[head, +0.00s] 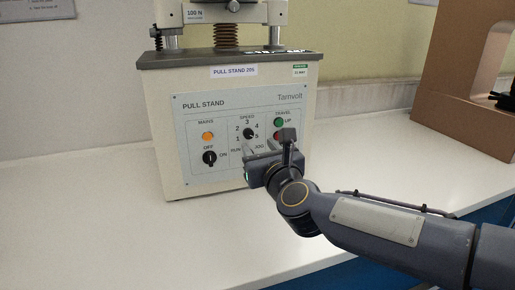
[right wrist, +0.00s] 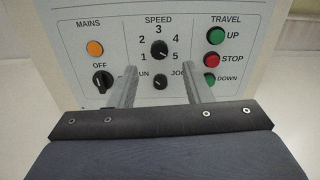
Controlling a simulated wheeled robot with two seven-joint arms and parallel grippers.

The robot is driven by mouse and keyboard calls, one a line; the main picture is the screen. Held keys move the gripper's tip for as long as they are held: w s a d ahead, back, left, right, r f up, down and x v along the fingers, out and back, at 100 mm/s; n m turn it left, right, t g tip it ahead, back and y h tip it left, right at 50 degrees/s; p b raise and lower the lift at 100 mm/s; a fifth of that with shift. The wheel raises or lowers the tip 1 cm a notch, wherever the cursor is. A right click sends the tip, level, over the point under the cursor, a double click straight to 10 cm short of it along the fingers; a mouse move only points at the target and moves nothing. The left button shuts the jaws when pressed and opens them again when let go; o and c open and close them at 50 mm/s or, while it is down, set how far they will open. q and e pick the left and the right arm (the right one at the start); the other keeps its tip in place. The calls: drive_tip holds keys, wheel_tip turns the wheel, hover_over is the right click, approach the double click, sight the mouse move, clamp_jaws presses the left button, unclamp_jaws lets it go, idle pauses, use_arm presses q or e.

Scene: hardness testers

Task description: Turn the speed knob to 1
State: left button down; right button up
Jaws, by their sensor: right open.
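The black speed knob (right wrist: 158,52) sits inside a ring of numbers 1 to 5 on the front panel. It also shows in the head view (head: 248,133). Its pointer seems to face lower right, near 5, but the mark is small. My right gripper (right wrist: 159,72) is open and empty in front of the panel, its fingertips a little below the knob, one on either side. In the head view the right gripper (head: 262,146) covers the panel's lower right. My left gripper is not in view.
The run/jog knob (right wrist: 160,83) shows between my fingers. The mains switch (right wrist: 103,81) and orange lamp (right wrist: 95,48) are left; the green up (right wrist: 215,36), red stop (right wrist: 210,59) and green down (right wrist: 209,79) buttons are right. A brown housing (head: 460,75) stands right on the white bench (head: 380,150).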

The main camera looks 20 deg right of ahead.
sight(250, 135)
drive_tip(key=w, duration=0.6)
drive_tip(key=shift+a, duration=0.15)
drive_tip(key=shift+c, duration=0.5)
clamp_jaws()
